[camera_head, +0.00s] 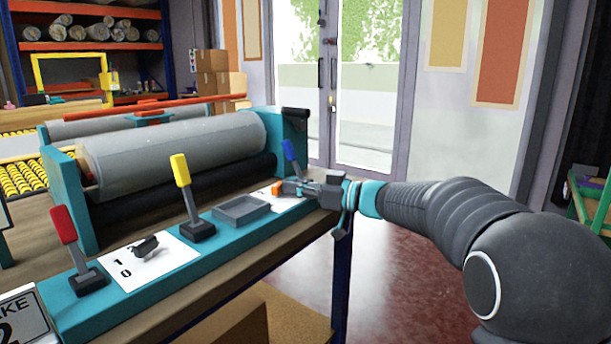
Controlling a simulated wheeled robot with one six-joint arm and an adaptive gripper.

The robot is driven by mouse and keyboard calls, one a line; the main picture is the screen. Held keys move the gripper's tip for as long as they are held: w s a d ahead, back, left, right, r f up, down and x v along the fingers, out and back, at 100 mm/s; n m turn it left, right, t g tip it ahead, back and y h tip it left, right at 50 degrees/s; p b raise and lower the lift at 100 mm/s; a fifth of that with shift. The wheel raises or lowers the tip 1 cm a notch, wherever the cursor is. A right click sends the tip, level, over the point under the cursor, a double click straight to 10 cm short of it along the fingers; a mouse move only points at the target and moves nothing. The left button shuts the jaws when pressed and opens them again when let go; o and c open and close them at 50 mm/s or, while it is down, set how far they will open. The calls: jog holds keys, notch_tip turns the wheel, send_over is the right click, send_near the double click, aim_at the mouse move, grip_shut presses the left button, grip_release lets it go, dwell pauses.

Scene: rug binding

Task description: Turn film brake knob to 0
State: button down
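A dark knob (146,247) sits on a white plate (172,262) with black markings, on the teal front rail of the roller machine. My gripper (290,188) is at the right end of the rail, well to the right of this knob. It is over a second white plate (292,203), with a small orange piece (277,188) at its tip. I cannot tell whether it holds or touches this piece, or whether its fingers are open. Which knob is the film brake is not clear.
A red lever (64,226), a yellow lever (181,171) and a blue lever (291,152) stand along the rail. A shallow grey tray (241,210) lies between the yellow lever and my gripper. A large grey roll (175,152) is behind. A partly cut-off sign (24,320) shows "2".

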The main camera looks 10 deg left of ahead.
jog(key=shift+a+r, duration=0.2)
jog(key=shift+r, duration=0.1)
